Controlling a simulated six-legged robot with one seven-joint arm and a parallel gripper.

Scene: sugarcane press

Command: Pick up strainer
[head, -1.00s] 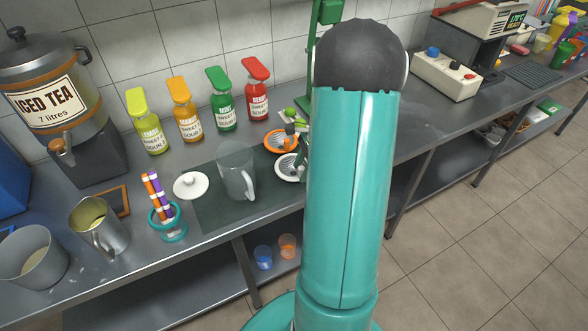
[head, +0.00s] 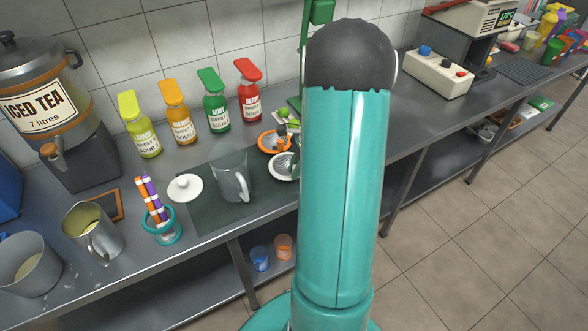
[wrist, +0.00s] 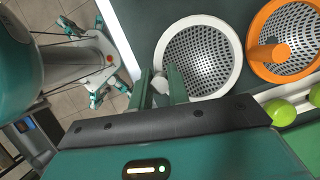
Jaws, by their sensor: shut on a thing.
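Two strainers show. The white strainer (wrist: 236,52) has a round rim and a perforated grey bowl, and it also shows in the head view (head: 282,172) on the dark mat beside the clear jug. The orange strainer (wrist: 259,24) lies right next to it. In the wrist view my gripper (wrist: 160,88) is at the white strainer's lower left edge, with its fingers close around a small pale part that looks like the white strainer's handle. Its lower part is hidden by the fingers. In the head view my arm hides most of the gripper.
A clear jug (head: 231,178) and a white lid (head: 185,188) are left of the strainers. Green limes (wrist: 281,112) lie close to the orange strainer. Several sauce bottles (head: 215,108) stand along the wall. A cup of coloured sticks (head: 161,228) stands at the front.

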